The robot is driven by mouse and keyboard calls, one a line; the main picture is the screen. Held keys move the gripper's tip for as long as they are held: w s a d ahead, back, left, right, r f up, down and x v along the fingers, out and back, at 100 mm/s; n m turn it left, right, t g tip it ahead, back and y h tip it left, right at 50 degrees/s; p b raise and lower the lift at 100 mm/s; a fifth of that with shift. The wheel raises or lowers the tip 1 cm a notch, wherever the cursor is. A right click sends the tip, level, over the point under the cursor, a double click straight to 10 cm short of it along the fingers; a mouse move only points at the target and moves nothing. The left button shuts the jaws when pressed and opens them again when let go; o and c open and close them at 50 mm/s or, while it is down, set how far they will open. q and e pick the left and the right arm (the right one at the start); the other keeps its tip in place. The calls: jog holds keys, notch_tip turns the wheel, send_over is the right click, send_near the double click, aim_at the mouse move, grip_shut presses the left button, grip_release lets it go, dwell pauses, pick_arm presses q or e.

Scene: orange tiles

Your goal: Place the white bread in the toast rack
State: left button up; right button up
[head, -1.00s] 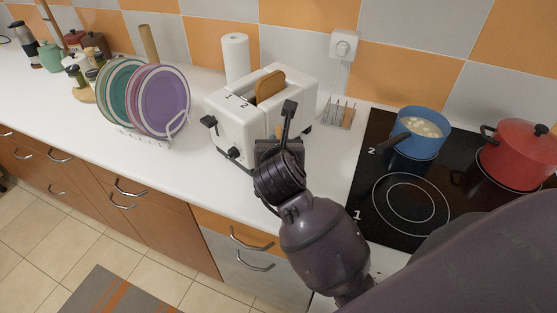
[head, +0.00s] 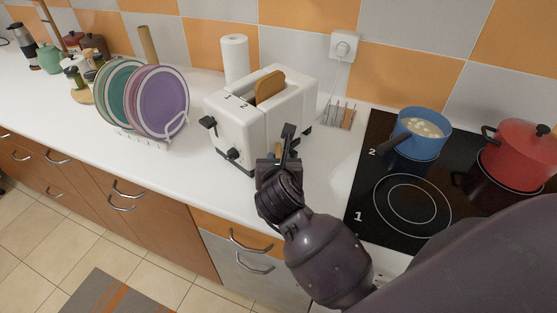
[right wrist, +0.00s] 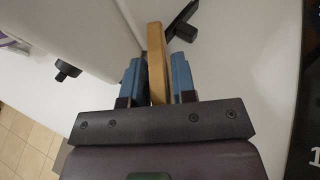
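My right gripper (head: 283,150) is in front of the white toaster (head: 235,130). In the right wrist view its blue-padded fingers (right wrist: 158,80) are on both sides of a tan bread slice (right wrist: 156,60), seen edge-on and held upright. Only a small strip of this slice shows in the head view (head: 278,149). Another brown bread slice (head: 269,86) sticks up from a toaster slot. The small metal toast rack (head: 340,115) stands on the counter, right of the toaster and near the wall; no bread shows in it. My left gripper is out of view.
The black hob (head: 398,185) is on the right, with a blue pot (head: 421,145) and a red pot (head: 519,160). Plates (head: 160,100) stand in a rack at left. A paper roll (head: 235,60) is behind the toaster.

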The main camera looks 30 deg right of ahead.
jog(key=shift+o, duration=1.2)
